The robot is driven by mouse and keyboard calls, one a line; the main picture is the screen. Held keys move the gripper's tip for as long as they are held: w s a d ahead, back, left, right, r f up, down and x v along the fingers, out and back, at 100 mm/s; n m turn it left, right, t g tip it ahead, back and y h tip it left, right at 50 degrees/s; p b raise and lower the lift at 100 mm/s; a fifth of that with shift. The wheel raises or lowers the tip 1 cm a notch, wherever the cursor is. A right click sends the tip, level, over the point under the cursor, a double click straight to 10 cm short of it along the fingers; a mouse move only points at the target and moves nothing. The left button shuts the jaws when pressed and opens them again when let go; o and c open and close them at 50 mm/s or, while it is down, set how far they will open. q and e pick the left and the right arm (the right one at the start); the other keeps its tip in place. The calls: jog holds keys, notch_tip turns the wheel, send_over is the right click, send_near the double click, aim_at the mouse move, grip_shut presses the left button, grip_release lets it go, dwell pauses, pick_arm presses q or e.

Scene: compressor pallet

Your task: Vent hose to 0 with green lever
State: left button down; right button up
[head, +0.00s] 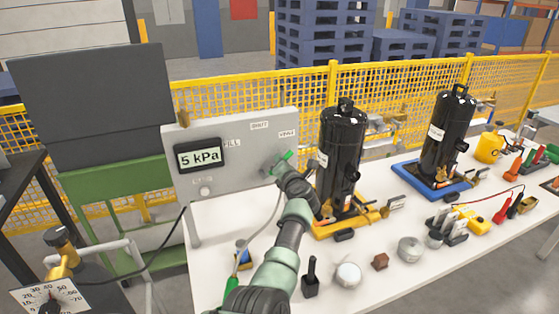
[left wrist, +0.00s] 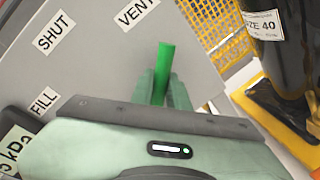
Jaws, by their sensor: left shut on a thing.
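The grey panel (head: 240,175) stands on the white bench, and its display (head: 199,155) reads 5 kPa. FILL, SHUT and VENT labels are on its face. The green lever (head: 284,158) is at the panel's right side. In the left wrist view the lever (left wrist: 165,68) points up, its tip just below and right of the VENT label (left wrist: 137,13). My left gripper (head: 283,168) is shut on the lever; its fingers hide the lower part. A pale hose (head: 262,236) runs down from behind my arm to a green end (head: 231,285). My right gripper is out of view.
Two black compressors (head: 342,150) (head: 447,135) stand right of the panel on a yellow and a blue base. Small parts lie along the bench front. A brass fitting and dial gauge (head: 50,296) are at lower left. A yellow mesh fence (head: 400,85) runs behind.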

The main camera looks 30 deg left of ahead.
pick_arm(q)
jog(key=shift+f, duration=0.15)
dwell(0.3)
jog(key=c, duration=1.4)
grip_release()
jog(key=shift+w, duration=0.1)
jog(key=shift+o, duration=0.2)
jog(key=shift+d, duration=0.15)
